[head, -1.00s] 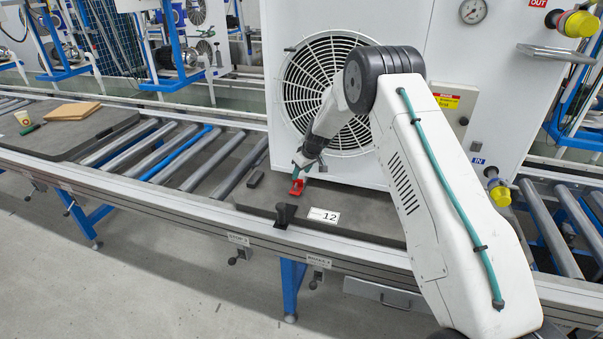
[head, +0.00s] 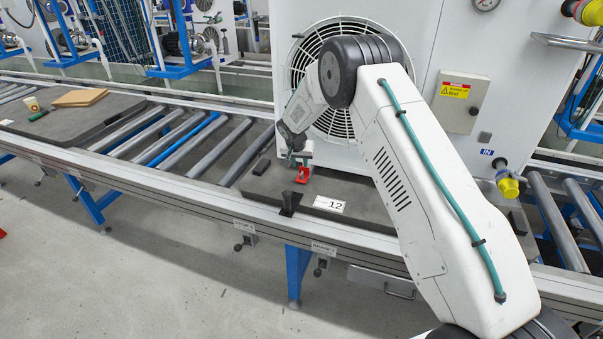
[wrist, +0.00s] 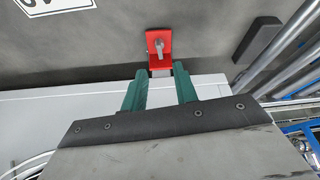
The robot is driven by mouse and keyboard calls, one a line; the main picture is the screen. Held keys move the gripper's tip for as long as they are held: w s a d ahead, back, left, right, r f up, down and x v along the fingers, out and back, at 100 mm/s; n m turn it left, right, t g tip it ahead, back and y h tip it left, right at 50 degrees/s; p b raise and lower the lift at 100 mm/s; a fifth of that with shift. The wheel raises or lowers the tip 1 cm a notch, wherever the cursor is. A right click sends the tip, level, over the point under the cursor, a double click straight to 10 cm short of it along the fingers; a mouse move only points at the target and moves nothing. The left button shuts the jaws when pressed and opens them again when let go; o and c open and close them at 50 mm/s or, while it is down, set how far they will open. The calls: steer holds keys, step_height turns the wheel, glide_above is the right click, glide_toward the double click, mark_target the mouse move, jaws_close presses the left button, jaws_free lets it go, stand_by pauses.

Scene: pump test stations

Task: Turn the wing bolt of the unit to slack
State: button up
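The unit is a white cabinet (head: 250,185) with a round fan grille (head: 335,118); its body stands on a dark pallet. A red bracket (wrist: 152,38) with a small grey wing bolt (wrist: 161,50) on it sits at the foot of the unit. The red bracket also shows in the head view (head: 297,181), small and partly covered. My gripper (wrist: 160,70) has two green fingers, spread apart with nothing between them. Their tips lie just short of the bracket in the wrist view, one to each side of its line. Contact with the bolt is not visible.
A plate marked 12 (head: 329,205) and a black block (head: 291,203) are on the pallet's front edge. A dark block (head: 262,167) lies left of the bracket. Bare rollers (head: 185,150) run left. A yellow-capped fitting (head: 507,183) is right of my arm.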

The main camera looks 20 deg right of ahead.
mark_target(302, 173)
steer(key=shift+m, duration=0.4)
steer(key=x, duration=0.7)
steer(key=shift+w+d+f, duration=0.1)
steer(key=shift+f, duration=0.25)
steer(key=shift+c, duration=0.3)
jaws_close()
